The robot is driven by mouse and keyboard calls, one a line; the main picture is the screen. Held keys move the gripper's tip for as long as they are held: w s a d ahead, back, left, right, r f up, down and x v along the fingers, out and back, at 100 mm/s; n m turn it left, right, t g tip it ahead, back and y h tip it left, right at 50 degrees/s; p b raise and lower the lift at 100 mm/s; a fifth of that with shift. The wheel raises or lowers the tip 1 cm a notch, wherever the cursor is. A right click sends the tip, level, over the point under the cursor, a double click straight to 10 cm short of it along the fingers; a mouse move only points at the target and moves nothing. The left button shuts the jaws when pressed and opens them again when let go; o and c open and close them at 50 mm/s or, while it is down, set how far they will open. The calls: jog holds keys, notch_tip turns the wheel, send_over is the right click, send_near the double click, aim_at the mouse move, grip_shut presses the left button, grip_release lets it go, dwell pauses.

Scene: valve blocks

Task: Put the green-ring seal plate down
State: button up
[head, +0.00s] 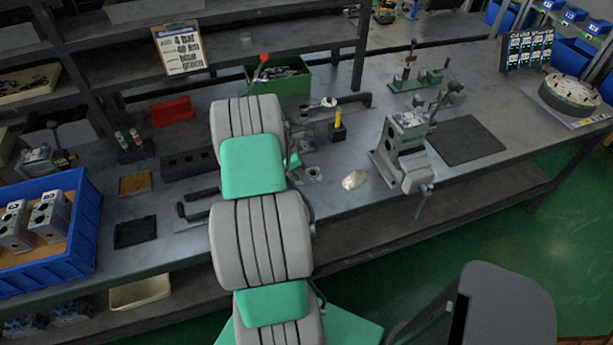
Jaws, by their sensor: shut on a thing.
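My arm reaches up the middle of the head view and over the workbench, and its own links hide much of my gripper (298,165). The part of my gripper that shows is low over the bench, just right of the arm. It is shut on a small grey plate (315,174), which I take to be the green-ring seal plate. The ring's colour is too small to make out. I cannot tell whether the plate touches the bench top.
A grey valve block in a fixture (404,150) stands to the right, with a dark mat (465,140) beyond it. A crumpled pale cloth (354,180) lies near the plate. A yellow-topped marker stand (338,127) and a green bin (280,80) are behind. A blue crate (85,215) is left.

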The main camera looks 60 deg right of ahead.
jog(key=c, duration=0.9)
grip_shut()
jog(key=shift+r, duration=0.1)
